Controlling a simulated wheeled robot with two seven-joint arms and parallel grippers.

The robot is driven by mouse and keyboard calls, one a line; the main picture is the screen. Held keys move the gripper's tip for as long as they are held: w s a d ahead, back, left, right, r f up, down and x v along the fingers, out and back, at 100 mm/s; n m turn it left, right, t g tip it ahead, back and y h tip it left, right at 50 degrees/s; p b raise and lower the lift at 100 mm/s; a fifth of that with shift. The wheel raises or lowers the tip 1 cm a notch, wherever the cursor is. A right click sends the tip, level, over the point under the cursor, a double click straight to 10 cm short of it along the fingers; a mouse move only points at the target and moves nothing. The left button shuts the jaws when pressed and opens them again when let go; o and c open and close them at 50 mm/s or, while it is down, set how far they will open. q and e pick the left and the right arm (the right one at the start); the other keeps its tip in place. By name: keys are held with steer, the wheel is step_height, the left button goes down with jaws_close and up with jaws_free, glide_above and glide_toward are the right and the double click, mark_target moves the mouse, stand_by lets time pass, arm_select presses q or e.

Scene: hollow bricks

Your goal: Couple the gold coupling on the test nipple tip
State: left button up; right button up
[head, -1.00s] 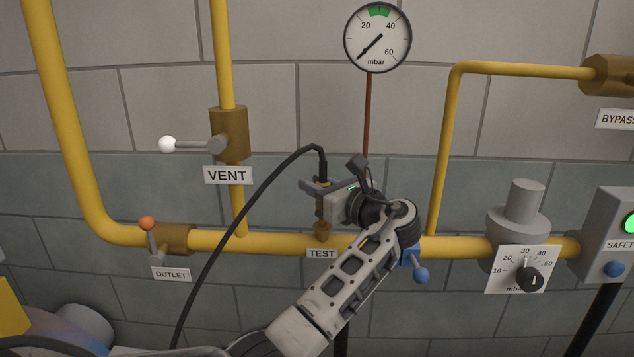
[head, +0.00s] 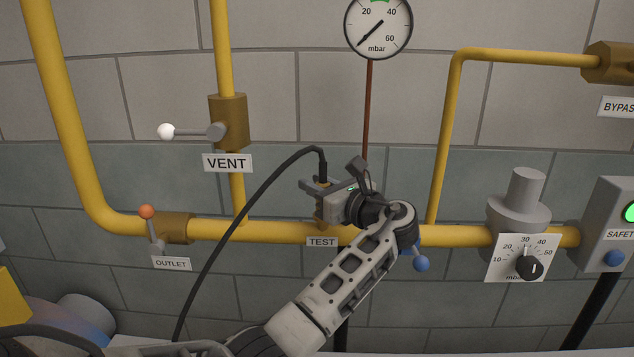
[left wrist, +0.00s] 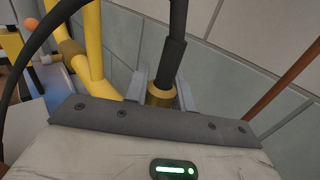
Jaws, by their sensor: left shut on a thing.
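My left gripper (head: 320,187) is shut on the gold coupling (head: 322,195), which hangs upright on the end of a black hose. In the left wrist view the coupling (left wrist: 160,96) sits between the two grey fingers, with the hose rising from its top. The test nipple (head: 323,224) stands on the yellow pipe just below the coupling, above the TEST label (head: 321,242). The coupling is in line over the nipple in the head view. I cannot tell whether they touch, and the nipple is hidden in the left wrist view. My right gripper is not in view.
The black hose (head: 240,219) arches left and down. A vent valve (head: 229,121) and an outlet valve (head: 175,228) are to the left. A pressure gauge (head: 378,23) is above; a regulator dial (head: 529,267) is right. A blue handle (head: 421,264) sits beside my forearm.

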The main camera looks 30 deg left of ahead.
arm_select(q)
steer(key=shift+f, duration=0.2)
steer(key=o, duration=1.1)
steer(key=b+v, duration=0.2)
steer(key=v, duration=1.4)
steer(key=shift+s+b, duration=0.15)
steer(key=shift+b, duration=0.25)
